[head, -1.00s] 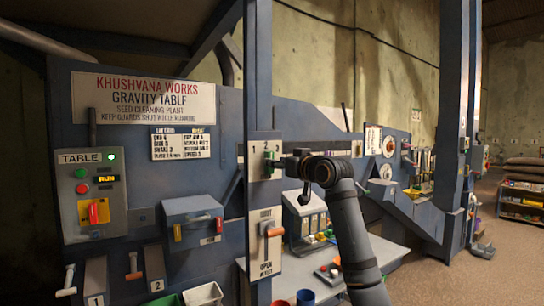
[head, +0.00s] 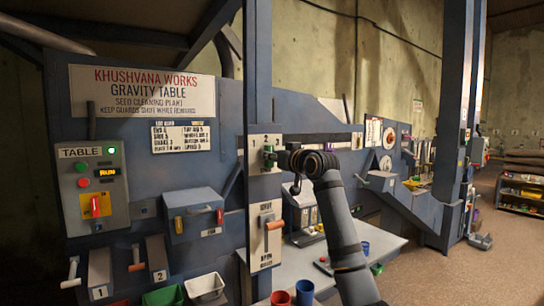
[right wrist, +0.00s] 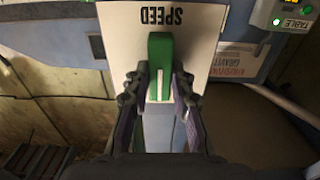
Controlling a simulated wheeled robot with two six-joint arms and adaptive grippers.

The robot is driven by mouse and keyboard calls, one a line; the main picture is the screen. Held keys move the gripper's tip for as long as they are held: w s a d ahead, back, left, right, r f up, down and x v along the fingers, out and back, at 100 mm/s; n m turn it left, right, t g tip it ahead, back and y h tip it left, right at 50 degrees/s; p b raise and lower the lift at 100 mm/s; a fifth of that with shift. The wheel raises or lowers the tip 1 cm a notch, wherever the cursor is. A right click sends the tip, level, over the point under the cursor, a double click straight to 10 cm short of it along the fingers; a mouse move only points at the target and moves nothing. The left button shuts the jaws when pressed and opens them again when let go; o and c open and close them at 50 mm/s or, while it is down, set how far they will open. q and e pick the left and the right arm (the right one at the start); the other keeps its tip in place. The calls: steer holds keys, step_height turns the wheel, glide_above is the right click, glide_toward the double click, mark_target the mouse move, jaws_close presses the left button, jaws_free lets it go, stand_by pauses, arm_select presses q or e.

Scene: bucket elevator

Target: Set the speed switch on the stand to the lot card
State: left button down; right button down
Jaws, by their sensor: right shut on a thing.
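The speed switch is a green knob (head: 268,157) on a pale plate (head: 264,141) fixed to the blue post of the stand. Small numerals show on the plate above the knob. My right gripper (head: 276,158) is shut on the knob. In the right wrist view the knob (right wrist: 160,58) stands between both fingers (right wrist: 158,92), its white mark along its length, with the upside-down word SPEED on the plate. A white card (head: 181,136) with two columns of small print hangs on the panel; its text is too small to read surely. My left gripper is out of view.
A control box (head: 91,188) with a lit green lamp stands at the left. An orange-handled lever plate (head: 265,236) is just below the switch. Red and blue cups (head: 305,292) and bins (head: 205,288) are lower down. Open floor lies at the right.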

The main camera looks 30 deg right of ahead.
steer(key=shift+d+f+m+p, duration=0.15)
steer(key=shift+m+p, duration=0.2)
steer(key=shift+m, duration=1.85)
steer(key=shift+d+r+m+p, duration=0.1)
steer(key=shift+m+p, duration=0.2)
steer(key=shift+m, duration=1.9)
steer(key=c, duration=1.2)
jaws_free()
steer(key=shift+o, duration=0.2)
